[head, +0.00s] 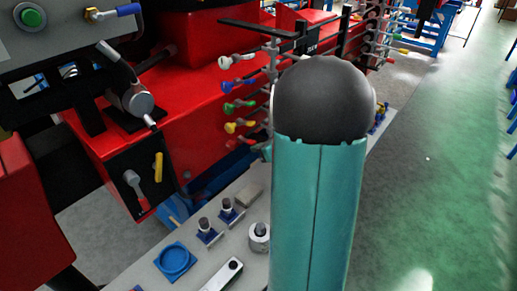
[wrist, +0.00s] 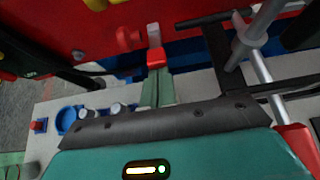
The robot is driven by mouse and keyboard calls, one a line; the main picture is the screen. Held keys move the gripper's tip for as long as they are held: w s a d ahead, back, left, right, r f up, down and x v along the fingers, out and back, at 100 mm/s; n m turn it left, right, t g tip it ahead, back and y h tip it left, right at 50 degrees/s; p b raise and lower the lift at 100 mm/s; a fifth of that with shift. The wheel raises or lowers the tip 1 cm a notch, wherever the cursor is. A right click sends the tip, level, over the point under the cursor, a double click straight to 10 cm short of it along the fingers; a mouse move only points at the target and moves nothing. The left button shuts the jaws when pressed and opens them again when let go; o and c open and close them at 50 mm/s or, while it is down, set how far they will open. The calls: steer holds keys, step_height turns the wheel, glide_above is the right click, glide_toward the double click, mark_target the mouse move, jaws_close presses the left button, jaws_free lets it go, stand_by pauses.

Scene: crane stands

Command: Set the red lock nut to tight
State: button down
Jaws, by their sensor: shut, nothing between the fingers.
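In the wrist view, a red block-shaped piece (wrist: 157,57) under a pale grey stem sits right at the tips of my gripper (wrist: 158,76). It may be the red lock nut, but I cannot tell for sure, nor whether the tips touch it. A rounded red knob (wrist: 127,39) is just left of it. My gripper's teal fingers are together with nothing between them. In the head view, my own arm hides the gripper and this spot.
The pale bench (head: 130,280) carries a blue ring dish (head: 173,261), dark-topped knobs (head: 207,228) and a grey cylinder (head: 260,236). In the wrist view, a dark bar (wrist: 222,60) and a grey rod (wrist: 262,70) stand close right of my gripper. Green floor (head: 430,170) is clear at the right.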

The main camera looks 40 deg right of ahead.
steer(key=shift+w+r, duration=0.1)
steer(key=shift+r, duration=0.75)
step_height(320, 180, down, 4)
steer(key=s+f, duration=0.1)
steer(key=s, duration=0.1)
steer(key=w+r+v, duration=0.1)
steer(key=v, duration=0.9)
steer(key=shift+r, duration=0.3)
